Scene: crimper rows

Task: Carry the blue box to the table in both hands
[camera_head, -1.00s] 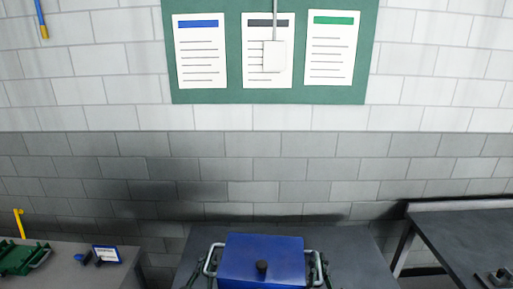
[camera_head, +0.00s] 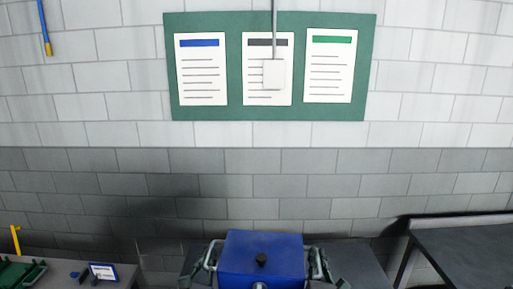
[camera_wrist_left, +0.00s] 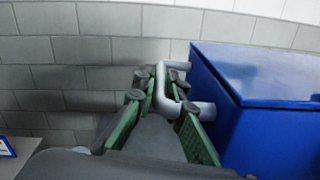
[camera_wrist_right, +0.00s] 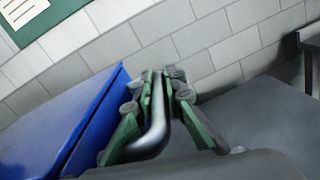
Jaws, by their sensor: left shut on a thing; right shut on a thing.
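The blue box (camera_head: 238,252) is at the bottom middle of the head view, lid shut, with a dark knob on top and a grey bar handle on each side. My left gripper (camera_head: 211,256) is shut on the left handle (camera_wrist_left: 198,108). My right gripper (camera_head: 317,262) is shut on the right handle (camera_wrist_right: 158,125). The box looks about level. Its underside is hidden, so its height above the dark surface (camera_head: 362,256) behind it cannot be told.
A dark table (camera_head: 465,250) stands at the right. A grey bench (camera_head: 62,270) at the left holds a green item (camera_head: 18,272) and a small blue-framed sign (camera_head: 103,272). A tiled wall with a green notice board (camera_head: 235,108) closes the back.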

